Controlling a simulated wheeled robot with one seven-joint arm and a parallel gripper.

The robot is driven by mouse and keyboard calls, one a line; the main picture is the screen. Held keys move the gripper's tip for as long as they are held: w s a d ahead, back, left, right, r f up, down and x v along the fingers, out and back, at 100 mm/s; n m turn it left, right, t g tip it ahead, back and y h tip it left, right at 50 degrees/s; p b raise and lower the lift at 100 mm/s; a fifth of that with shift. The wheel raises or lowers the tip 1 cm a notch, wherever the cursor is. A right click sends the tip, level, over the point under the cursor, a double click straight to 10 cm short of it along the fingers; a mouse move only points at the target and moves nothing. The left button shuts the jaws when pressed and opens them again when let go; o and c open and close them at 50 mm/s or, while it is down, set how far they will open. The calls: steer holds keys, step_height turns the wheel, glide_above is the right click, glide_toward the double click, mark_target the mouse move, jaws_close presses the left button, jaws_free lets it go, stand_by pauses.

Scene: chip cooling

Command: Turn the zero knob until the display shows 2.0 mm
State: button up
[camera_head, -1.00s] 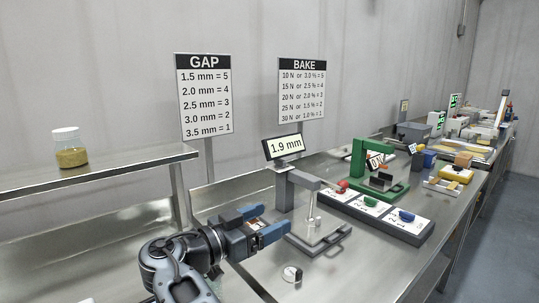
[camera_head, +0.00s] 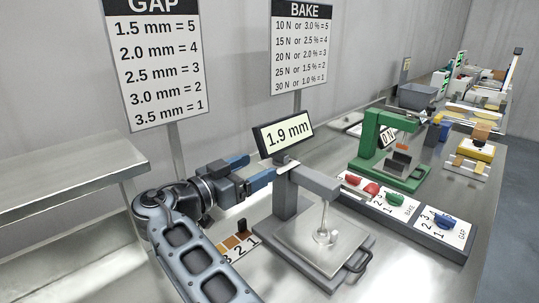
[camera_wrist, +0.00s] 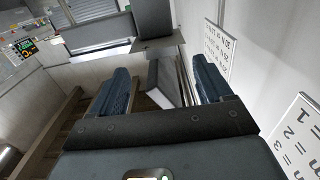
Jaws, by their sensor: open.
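The thickness gauge (camera_head: 292,200) stands on the steel bench, with a tilted display (camera_head: 284,136) on top reading 1.9 mm. Its probe hangs down to a grey base plate (camera_head: 300,238). My gripper (camera_head: 255,168) is open, with blue fingers, just left of the gauge's column and below the display. In the wrist view the open fingers (camera_wrist: 161,72) have a grey, tilted box-like part (camera_wrist: 165,80) beyond and between them; I see no contact. I cannot make out the zero knob clearly in either view.
A GAP sign (camera_head: 155,65) and a BAKE sign (camera_head: 301,48) stand behind. A numbered strip (camera_head: 238,243) lies beside my arm. Right are a dial panel (camera_head: 425,228) with coloured knobs and a green press (camera_head: 385,165). A raised steel shelf (camera_head: 60,190) is at left.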

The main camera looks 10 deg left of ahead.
mark_target(277, 158)
steer(key=p+x, duration=0.1)
steer(key=x, duration=0.4)
steer(key=shift+w+d, duration=0.25)
steer(key=shift+w, duration=0.05)
steer(key=c, duration=1)
